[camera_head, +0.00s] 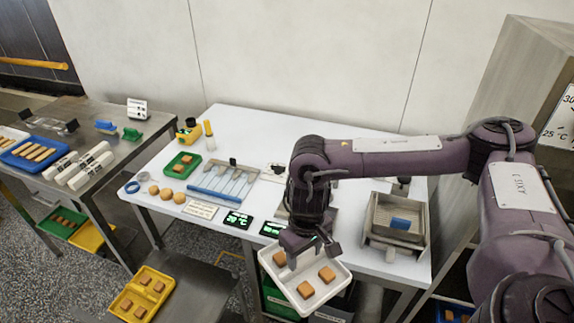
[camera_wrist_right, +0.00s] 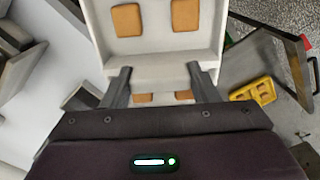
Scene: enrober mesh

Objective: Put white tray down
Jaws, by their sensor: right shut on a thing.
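The white tray (camera_head: 301,273) holds several brown square pieces (camera_head: 326,274). It hangs over the front edge of the white table (camera_head: 240,128), slightly tilted in the head view. The arm hides part of the tray's far side in the head view. My left gripper is not in view.
On the white table are a metal machine with a mesh top (camera_head: 396,220), a green tray (camera_head: 181,164), a blue-handled tool rack (camera_head: 215,197) and small black displays (camera_head: 237,219). A yellow tray (camera_head: 142,293) sits on a lower dark surface (camera_head: 200,285). The table's back right is mostly clear.

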